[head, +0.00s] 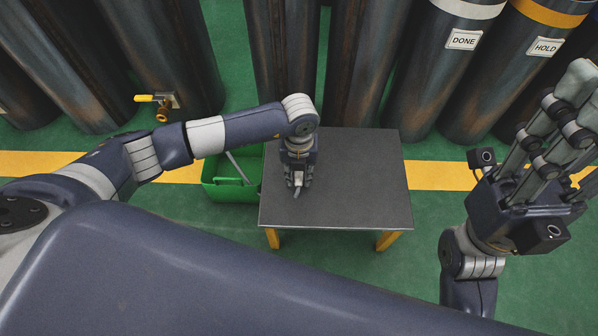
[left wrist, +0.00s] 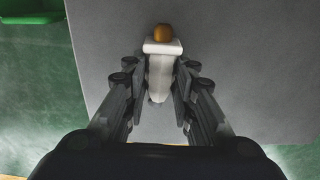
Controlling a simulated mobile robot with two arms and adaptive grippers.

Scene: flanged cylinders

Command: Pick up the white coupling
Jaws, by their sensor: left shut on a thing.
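The white coupling (left wrist: 161,48) shows in the left wrist view as a white piece with a wide flange and a narrower tapering body. A round orange-brown part (left wrist: 162,32) sits at its far end. My left gripper (head: 297,186) is over the grey table, left of its middle, with its fingers shut on the coupling's body from both sides. In the head view the coupling is small and mostly hidden by the gripper. I cannot tell whether it touches the table. My right gripper (head: 563,115) is raised at the right, away from the table, its fingers partly overlapping.
The small grey table (head: 365,180) has yellow legs and a bare top right of my gripper. A green bin (head: 225,186) stands against its left side. Tall dark cylinders stand behind, including ones labelled DONE (head: 463,40) and HOLD (head: 545,48). A yellow line crosses the green floor.

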